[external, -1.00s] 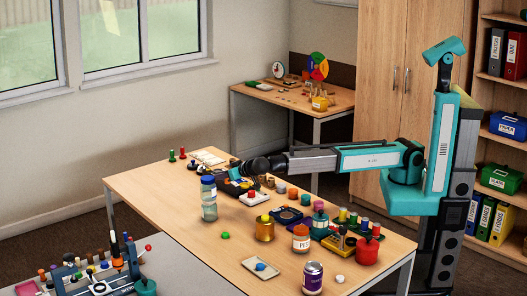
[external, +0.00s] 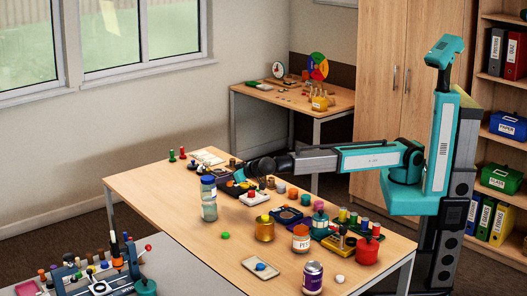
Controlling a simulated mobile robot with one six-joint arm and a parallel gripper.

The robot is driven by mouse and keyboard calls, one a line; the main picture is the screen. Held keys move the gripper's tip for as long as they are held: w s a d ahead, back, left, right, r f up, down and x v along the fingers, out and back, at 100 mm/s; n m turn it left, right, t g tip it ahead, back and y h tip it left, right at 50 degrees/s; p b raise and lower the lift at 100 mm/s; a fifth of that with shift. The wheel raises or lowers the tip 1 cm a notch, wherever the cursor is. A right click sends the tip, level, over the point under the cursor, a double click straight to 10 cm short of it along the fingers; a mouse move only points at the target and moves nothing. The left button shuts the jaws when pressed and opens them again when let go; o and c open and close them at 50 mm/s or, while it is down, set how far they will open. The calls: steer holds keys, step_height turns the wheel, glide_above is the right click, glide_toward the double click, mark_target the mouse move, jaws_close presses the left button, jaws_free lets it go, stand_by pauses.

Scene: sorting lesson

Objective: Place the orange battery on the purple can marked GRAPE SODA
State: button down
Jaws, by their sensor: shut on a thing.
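The purple can (external: 313,280) stands upright near the front edge of the wooden table; its silver top is bare and its label is too small to read. My gripper (external: 249,175) is over the far part of the table, well behind and left of the can, among small dark items and to the right of the blue-lidded jar. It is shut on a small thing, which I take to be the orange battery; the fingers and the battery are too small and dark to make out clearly.
The blue-lidded jar (external: 209,200), the brass pot (external: 264,230), the orange-lidded jar (external: 301,238) and the red pot (external: 367,250) stand between my gripper and the can or near it. A tray (external: 248,264) with a blue piece lies left of the can. The table's left part is mostly clear.

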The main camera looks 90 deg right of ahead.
steer(key=s+a+r+n+y+p, duration=0.2)
steer(key=s+a+n+y, duration=0.1)
steer(key=s+a, duration=0.8)
steer(key=s+a+r+n+y+p, duration=0.1)
steer(key=s+a+n+y, duration=0.15)
steer(key=s+a, duration=0.9)
steer(key=s+a+r+n+y+p, duration=0.25)
steer(key=s+a+y, duration=0.2)
steer(key=a, duration=1.15)
steer(key=s+a+n+y, duration=0.1)
steer(key=s+a, duration=0.4)
steer(key=s, duration=0.3)
steer(key=s+a+r+n+y+p, duration=0.1)
steer(key=s+a+n, duration=0.1)
steer(key=s+a, duration=0.4)
steer(key=s, duration=0.3)
steer(key=shift+s+a+r+g, duration=0.15)
steer(key=shift+s+g, duration=0.05)
steer(key=shift+g, duration=0.2)
steer(key=shift+w+a, duration=0.1)
steer(key=w+a+p, duration=0.2)
steer(key=w+a, duration=0.2)
steer(key=a, duration=0.2)
steer(key=w+a+f+p, duration=0.1)
steer(key=w+a, duration=0.3)
steer(key=a, duration=0.3)
steer(key=shift+w+a+f+p, duration=0.15)
steer(key=shift+w+f+p, duration=0.1)
steer(key=shift+p, duration=0.15)
steer(key=shift+f, duration=0.1)
